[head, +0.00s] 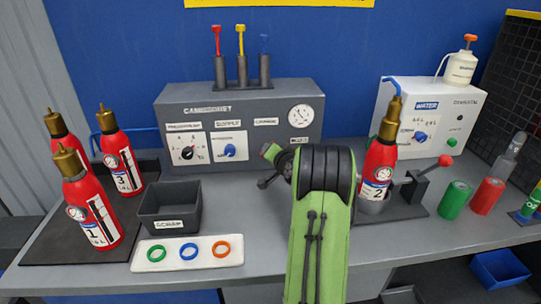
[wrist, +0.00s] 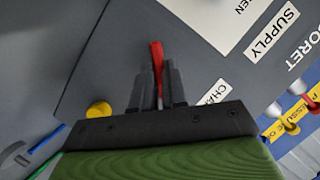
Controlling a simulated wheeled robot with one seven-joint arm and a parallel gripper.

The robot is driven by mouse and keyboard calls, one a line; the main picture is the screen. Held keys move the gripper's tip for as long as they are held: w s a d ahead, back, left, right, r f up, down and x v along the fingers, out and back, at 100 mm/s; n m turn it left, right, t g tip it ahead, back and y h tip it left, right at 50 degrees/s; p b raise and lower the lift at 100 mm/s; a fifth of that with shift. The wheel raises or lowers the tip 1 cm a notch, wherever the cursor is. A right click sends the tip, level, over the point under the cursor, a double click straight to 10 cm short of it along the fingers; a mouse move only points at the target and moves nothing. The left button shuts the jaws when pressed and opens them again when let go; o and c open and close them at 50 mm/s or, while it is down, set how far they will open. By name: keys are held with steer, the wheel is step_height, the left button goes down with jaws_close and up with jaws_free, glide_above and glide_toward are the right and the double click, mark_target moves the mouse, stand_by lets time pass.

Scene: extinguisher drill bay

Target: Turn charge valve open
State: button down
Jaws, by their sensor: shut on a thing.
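The grey charging cabinet (head: 240,100) stands at the back of the bench, with labels for supply and charge on its face. In the wrist view, a red lever (wrist: 156,52) stands between the two dark fingers of my gripper (wrist: 158,85), close to a partly covered label starting "CHA" (wrist: 215,92). The gripper is shut on this lever, which looks like the charge valve's handle. In the head view my green arm hides the lever, and the valve body cannot be made out. How far the lever is turned cannot be told.
Extinguisher 2 (head: 378,165) stands in a holder just right of my arm, beside a red-knobbed clamp (head: 445,161). A black bin (head: 170,208) and a white tray (head: 188,262) of coloured rings lie left. More extinguishers (head: 90,212) stand on the far-left mat.

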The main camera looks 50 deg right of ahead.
steer(key=shift+w+a+n+g+h+b, duration=0.15)
steer(key=shift+n+g+h+b, duration=0.65)
steer(key=shift+n, duration=0.65)
steer(key=shift+w+a+n+g+h+b, duration=0.1)
steer(key=shift+n+g+h+b, duration=0.4)
steer(key=shift+n+g+b, duration=0.65)
steer(key=shift+s+n+t, duration=0.1)
steer(key=shift+n+t, duration=0.15)
steer(key=shift+n, duration=0.25)
steer(key=c, duration=1.2)
jaws_free()
steer(key=shift+o, duration=0.2)
steer(key=shift+r, duration=0.1)
steer(key=p+v, duration=0.1)
steer(key=v, duration=1.4)
steer(key=shift+s+a+p, duration=0.25)
steer(key=shift+p, duration=0.15)
